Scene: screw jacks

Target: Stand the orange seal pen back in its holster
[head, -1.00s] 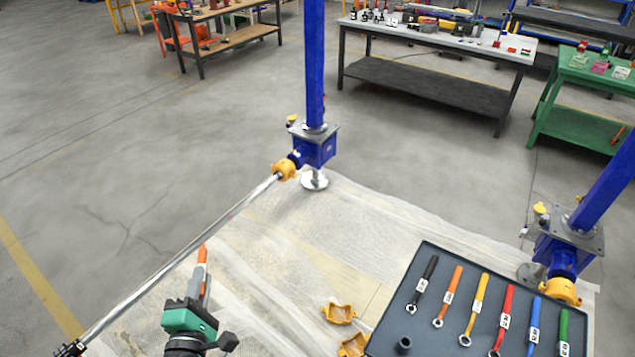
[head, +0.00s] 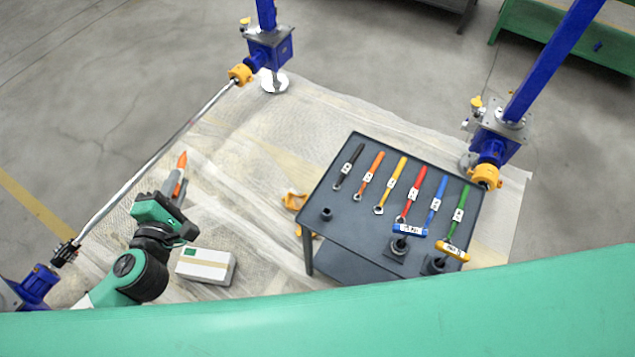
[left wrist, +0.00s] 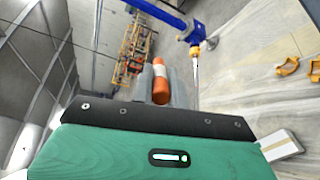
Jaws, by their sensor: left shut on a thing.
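The orange seal pen (head: 182,160) is held in my left gripper (head: 176,187), its orange end sticking out past the fingertips, above the sheeted floor left of the grey table. In the left wrist view the pen (left wrist: 160,82), orange with a pale band, sits between the grey fingers. A small dark round cup (head: 326,214), which looks like the holster, stands upright at the near left corner of the grey tabletop (head: 345,225). It looks empty. My left gripper is well to its left, apart from it. My right gripper is not in view.
Several coloured wrenches, one being the red wrench (head: 412,195), lie across the tabletop. Blue-handled (head: 410,230) and yellow-handled (head: 453,251) tools stand in dark holders at its near edge. A white box (head: 206,266) and yellow clamp part (head: 294,201) are on the floor. Blue jacks stand behind.

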